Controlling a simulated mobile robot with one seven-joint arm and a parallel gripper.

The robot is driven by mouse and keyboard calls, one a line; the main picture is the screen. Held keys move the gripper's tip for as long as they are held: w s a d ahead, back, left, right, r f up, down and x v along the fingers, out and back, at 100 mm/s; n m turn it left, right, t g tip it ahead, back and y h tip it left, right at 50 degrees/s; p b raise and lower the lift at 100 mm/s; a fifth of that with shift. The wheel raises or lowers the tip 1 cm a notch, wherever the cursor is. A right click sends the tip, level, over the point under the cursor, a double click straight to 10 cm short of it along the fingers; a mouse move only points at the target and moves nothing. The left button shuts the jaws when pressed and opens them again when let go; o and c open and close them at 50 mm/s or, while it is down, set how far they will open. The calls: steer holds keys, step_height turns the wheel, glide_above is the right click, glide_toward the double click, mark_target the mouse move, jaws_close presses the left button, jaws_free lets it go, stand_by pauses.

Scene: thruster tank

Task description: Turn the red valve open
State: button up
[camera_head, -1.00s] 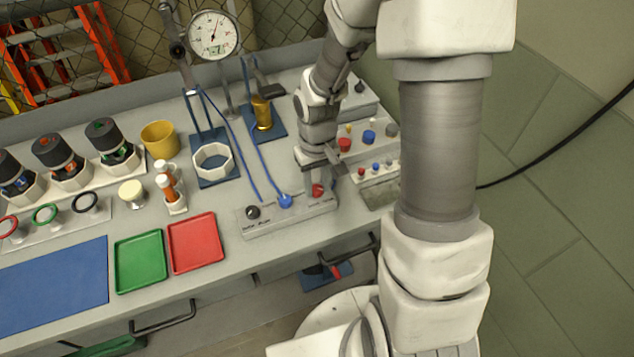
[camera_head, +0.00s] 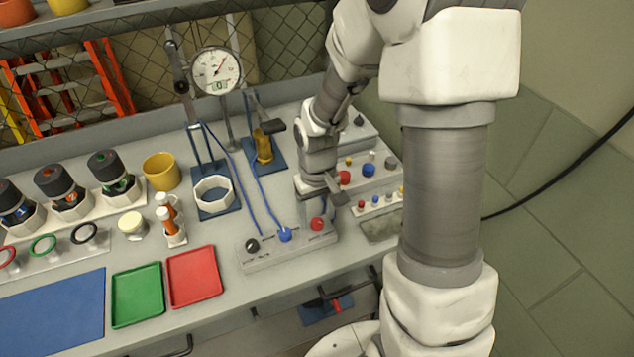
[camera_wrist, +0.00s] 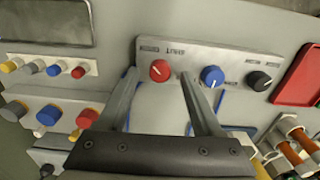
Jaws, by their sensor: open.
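The red valve is a round red knob (camera_head: 317,224) at the right end of a pale control panel (camera_head: 290,248) on the bench. In the wrist view the red knob (camera_wrist: 160,70) carries a pale pointer mark and appears between the two fingertips. My gripper (camera_head: 325,190) is open and empty, just above and behind the knob in the head view. In the wrist view my gripper (camera_wrist: 158,80) has one finger on each side of the knob's line of sight. I cannot tell how far the tips are from it; no contact shows.
A blue knob (camera_head: 285,235) and a black knob (camera_head: 252,245) sit on the same panel. Another block of coloured knobs (camera_head: 372,173) stands close on the right. Red (camera_head: 194,277) and green (camera_head: 137,295) trays lie to the left. Bench in front of the panel is clear.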

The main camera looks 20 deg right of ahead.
mark_target(317, 221)
step_height(317, 221, up, 16)
steer(key=p, duration=0.1)
steer(key=shift+p, duration=0.4)
steer(key=s+r+m+t, duration=0.1)
steer(key=s+r+t, duration=0.4)
steer(key=s+r, duration=0.5)
steer(key=s, duration=0.4)
steer(key=shift+t, duration=0.3)
